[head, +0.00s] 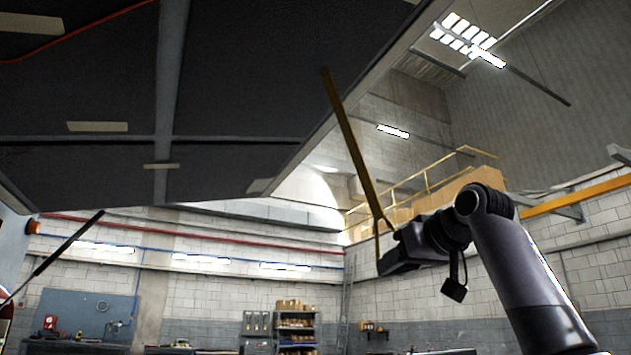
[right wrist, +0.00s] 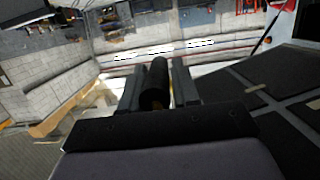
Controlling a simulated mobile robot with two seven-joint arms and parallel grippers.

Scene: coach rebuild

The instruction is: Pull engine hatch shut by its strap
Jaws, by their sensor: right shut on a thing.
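The engine hatch (head: 245,75) is raised and fills the upper left of the head view, its dark, ribbed underside showing. Part of it also shows at the right of the right wrist view (right wrist: 285,95). A yellow-brown strap (head: 350,140) hangs taut and slanted from near the hatch's right edge down to my right gripper (head: 384,262). That gripper is shut on the strap's lower end. In the right wrist view, a dark rolled piece (right wrist: 156,82) sits between the two fingers of the gripper (right wrist: 158,88). My left gripper is not in view.
A dark strut (head: 65,248) stands at the lower left, below the hatch. A yellow railing (head: 425,182) and mezzanine are behind my right arm. Shelves (head: 296,325) and a blue tool board (head: 88,315) stand at the far wall. The space under the hatch looks open.

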